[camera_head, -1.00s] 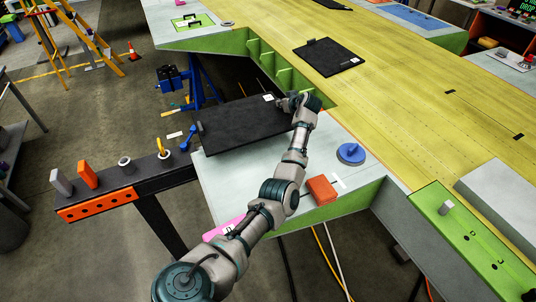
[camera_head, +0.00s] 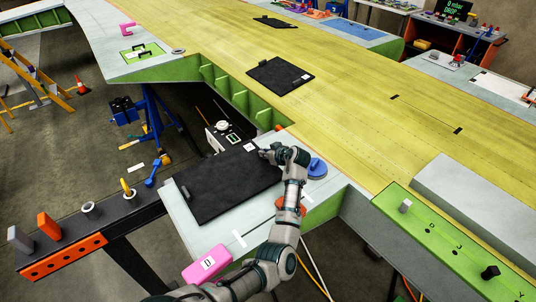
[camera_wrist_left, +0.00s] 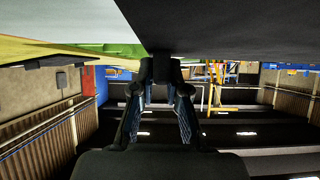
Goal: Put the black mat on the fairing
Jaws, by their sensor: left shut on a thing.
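The black mat (camera_head: 225,182) is a flat dark rectangle with a small white label near its far right corner. It lies over the light grey panel (camera_head: 325,187) beside the yellow wing, which I take to be the fairing. My left gripper (camera_head: 267,155) is shut on the mat's far right edge. I cannot tell whether the mat touches the panel or hovers just above it. In the left wrist view the left gripper's fingers (camera_wrist_left: 160,75) show under a large grey surface that fills the top right. My right gripper is out of view.
Another black mat (camera_head: 280,75) lies on the yellow wing (camera_head: 350,85). A pink block (camera_head: 207,264) is at the panel's near edge. A dark rail (camera_head: 115,215) holds several small items.

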